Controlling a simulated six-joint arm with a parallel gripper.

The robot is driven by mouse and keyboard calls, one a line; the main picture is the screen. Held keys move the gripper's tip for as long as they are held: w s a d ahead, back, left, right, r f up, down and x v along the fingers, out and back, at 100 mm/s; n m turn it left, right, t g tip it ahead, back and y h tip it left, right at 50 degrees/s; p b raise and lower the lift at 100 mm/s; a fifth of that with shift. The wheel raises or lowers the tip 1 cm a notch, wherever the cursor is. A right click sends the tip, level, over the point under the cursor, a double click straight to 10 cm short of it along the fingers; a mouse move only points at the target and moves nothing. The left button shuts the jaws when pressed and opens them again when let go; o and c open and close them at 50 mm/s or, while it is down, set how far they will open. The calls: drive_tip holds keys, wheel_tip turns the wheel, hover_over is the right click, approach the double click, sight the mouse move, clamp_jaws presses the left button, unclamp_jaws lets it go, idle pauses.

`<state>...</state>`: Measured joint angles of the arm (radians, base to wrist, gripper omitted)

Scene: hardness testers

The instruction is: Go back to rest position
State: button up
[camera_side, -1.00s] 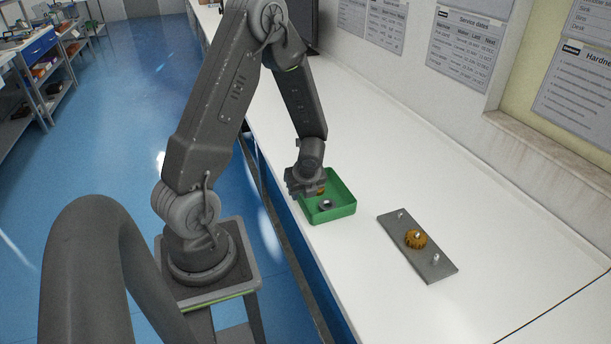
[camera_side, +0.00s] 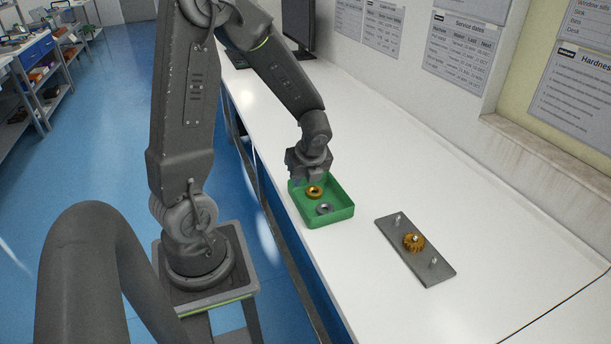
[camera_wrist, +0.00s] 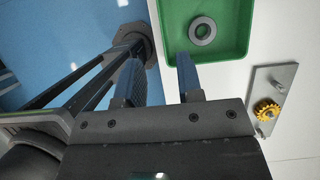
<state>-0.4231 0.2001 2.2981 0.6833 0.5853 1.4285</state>
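My gripper (camera_side: 308,176) is just above the back left part of the green tray (camera_side: 340,214). In the wrist view its two fingers (camera_wrist: 158,78) stand apart with nothing between them, so it is open and empty. A brass ring-shaped part (camera_side: 314,192) lies in the tray just below the gripper; I cannot make it out in the wrist view. A grey ring (camera_side: 324,209) lies in the tray nearer the front, and also shows in the wrist view (camera_wrist: 202,31).
A grey plate (camera_side: 432,270) with upright pins lies on the white bench right of the tray. A brass gear (camera_side: 413,242) sits around its middle pin. A monitor (camera_side: 300,25) stands at the back. The bench between is clear.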

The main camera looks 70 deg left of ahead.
drive_tip(key=s+d+r+n+t+h, duration=0.2)
drive_tip(key=s+d+r+n, duration=0.1)
drive_tip(key=d+r+n, duration=0.6)
drive_tip(key=s+d+r+n+t+h, duration=0.2)
drive_tip(key=s+d+r+n+t, duration=0.1)
drive_tip(key=d+r+n, duration=0.6)
drive_tip(key=shift+s+d+t, duration=0.3)
drive_tip(key=shift+s+d, duration=0.15)
drive_tip(key=shift+d, duration=0.35)
